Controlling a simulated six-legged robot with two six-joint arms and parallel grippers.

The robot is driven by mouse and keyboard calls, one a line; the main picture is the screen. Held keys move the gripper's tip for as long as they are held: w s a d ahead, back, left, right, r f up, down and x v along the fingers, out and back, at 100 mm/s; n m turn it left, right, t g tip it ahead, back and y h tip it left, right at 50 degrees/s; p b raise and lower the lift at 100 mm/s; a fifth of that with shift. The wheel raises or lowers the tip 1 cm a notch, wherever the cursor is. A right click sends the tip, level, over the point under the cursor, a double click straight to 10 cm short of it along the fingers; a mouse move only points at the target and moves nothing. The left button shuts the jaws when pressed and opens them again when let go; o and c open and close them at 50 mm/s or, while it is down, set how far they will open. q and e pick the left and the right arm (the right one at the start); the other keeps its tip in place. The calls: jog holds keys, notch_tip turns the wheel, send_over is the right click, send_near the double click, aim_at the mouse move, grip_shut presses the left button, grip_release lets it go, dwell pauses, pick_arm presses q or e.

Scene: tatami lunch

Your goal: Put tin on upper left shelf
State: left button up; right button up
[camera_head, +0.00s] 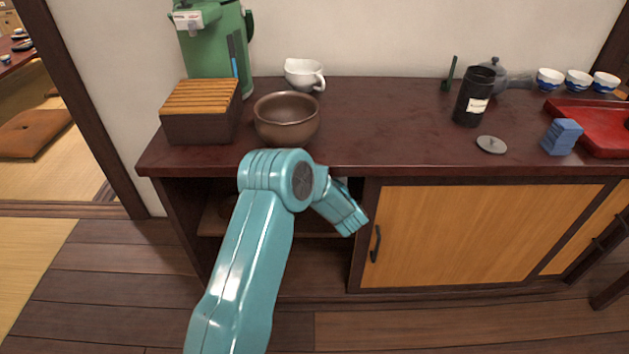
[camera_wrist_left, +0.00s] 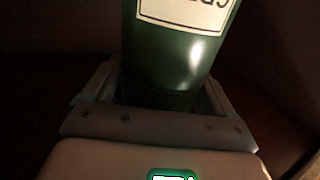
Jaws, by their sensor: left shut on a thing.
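In the left wrist view a dark green tin (camera_wrist_left: 180,50) with a cream label (camera_wrist_left: 188,12) stands between the fingers of my left gripper (camera_wrist_left: 160,95), which is shut on it. The label's lettering is partly cut off. Dark brown surfaces surround the tin there. In the head view my left arm reaches to the open left part of the cabinet, and the gripper and the green tin cannot be made out. A shelf board (camera_head: 212,222) shows inside this opening, partly hidden by my arm. My right gripper is not in view.
A sliding door (camera_head: 480,235) closes the cabinet's right part.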

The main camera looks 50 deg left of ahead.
pick_arm(q)
notch_tip(320, 180, down, 6)
jog(key=b, duration=0.3)
jog(key=shift+w+a+r, duration=0.1)
jog(key=shift+a, duration=0.1)
jog(key=shift+r, duration=0.2)
jog(key=shift+f, duration=0.15)
jog(key=o, duration=1.9)
jog(key=shift+c, duration=0.2)
jog(key=shift+d+p, duration=0.2)
jog(key=shift+p, duration=0.1)
jog(key=p+v, duration=0.2)
jog(key=v, duration=0.5)
jog(key=shift+d, duration=0.1)
